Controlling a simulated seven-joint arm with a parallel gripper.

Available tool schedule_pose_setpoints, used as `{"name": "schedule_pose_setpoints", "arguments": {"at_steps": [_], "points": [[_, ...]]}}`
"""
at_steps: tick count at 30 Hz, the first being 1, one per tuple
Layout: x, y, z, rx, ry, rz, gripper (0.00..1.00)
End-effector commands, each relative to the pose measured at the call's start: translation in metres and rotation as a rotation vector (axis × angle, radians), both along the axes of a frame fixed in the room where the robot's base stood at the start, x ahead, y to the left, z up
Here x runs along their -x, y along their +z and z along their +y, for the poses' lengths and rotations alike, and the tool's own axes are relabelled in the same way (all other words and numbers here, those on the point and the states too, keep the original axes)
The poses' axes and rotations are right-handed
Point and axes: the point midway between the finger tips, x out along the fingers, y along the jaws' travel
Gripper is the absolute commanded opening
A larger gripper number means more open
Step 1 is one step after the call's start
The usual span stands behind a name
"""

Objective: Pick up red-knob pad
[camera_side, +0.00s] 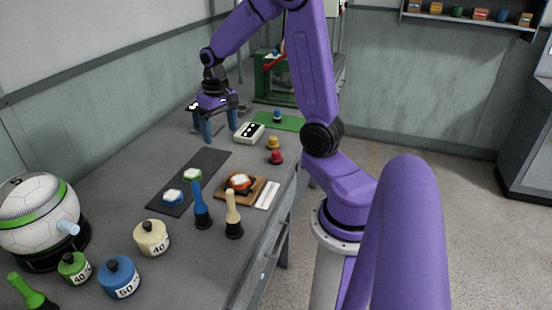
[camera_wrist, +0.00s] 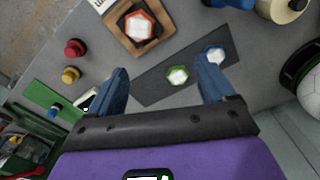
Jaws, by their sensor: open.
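The red-knob pad (camera_side: 276,157) stands on the grey table near its right edge, in front of a yellow-knob pad (camera_side: 273,142). In the wrist view the red-knob pad (camera_wrist: 75,48) is at the upper left, above the yellow one (camera_wrist: 70,75). My gripper (camera_side: 220,132) is above the table, left of and farther back than the red-knob pad. Its two blue fingers (camera_wrist: 162,72) are wide apart with nothing between them. The red-knob pad is outside the fingers, to their left in the wrist view.
A blue-knob pad (camera_side: 277,115) stands on a green mat (camera_side: 294,122). A white box (camera_side: 249,134) with black dots is near my fingers. A dark mat (camera_side: 190,180) holds two hexagonal pieces. A wooden tray (camera_side: 224,196), bottle-like tools (camera_side: 202,212) and weights (camera_side: 152,238) stand nearer the camera.

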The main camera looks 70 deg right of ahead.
Motion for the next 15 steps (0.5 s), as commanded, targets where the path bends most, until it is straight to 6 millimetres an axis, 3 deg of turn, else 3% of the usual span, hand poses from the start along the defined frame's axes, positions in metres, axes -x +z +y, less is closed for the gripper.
{"name": "schedule_pose_setpoints", "arguments": {"at_steps": [1, 7, 15], "points": [[-0.001, -0.003, -0.022, -0.001, -0.082, 0.002, 0.83], [0.009, -0.015, -0.101, -0.003, -0.374, 0.006, 0.83], [0.054, -0.032, -0.195, -0.006, -0.734, 0.010, 0.83]]}}
